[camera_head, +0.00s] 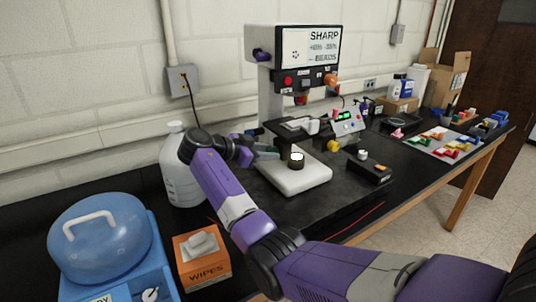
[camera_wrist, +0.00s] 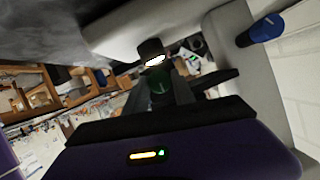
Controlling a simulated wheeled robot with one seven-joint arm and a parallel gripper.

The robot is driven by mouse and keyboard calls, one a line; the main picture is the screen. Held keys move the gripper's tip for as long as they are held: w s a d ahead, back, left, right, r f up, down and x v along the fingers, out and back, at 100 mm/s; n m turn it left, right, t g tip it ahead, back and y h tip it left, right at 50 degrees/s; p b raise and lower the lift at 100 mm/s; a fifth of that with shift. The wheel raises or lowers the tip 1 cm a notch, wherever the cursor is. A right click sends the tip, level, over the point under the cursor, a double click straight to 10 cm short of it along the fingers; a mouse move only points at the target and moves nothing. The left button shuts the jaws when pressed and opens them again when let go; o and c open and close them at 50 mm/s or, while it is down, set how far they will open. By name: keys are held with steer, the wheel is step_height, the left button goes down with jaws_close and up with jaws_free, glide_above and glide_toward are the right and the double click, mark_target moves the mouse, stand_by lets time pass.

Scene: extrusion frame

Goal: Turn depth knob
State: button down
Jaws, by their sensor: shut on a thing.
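In the wrist view my gripper (camera_wrist: 162,92) is shut on a small dark green knob (camera_wrist: 161,86), which the fingers partly cover. Which way the knob is turned cannot be told. A black post with a white top (camera_head: 297,160) stands on the base, just beyond the fingertips. A blue knob (camera_wrist: 265,28) juts from the machine in the wrist view, apart from my gripper.
A white bottle (camera_head: 181,168) stands close behind my wrist. A control box (camera_head: 345,122) and a small black box (camera_head: 369,168) stand right of the machine.

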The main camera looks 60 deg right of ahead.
steer(key=shift+w+d+n+g+y+b, duration=0.15)
steer(key=shift+n+g+y+b, duration=0.35)
steer(key=shift+n+g+b, duration=0.7)
steer(key=shift+w+a+n+g+y+b, duration=0.1)
steer(key=shift+n+g+y+b, duration=0.45)
steer(key=shift+n+b, duration=1.1)
steer(key=c, duration=1.1)
jaws_free()
steer(key=shift+o, duration=0.2)
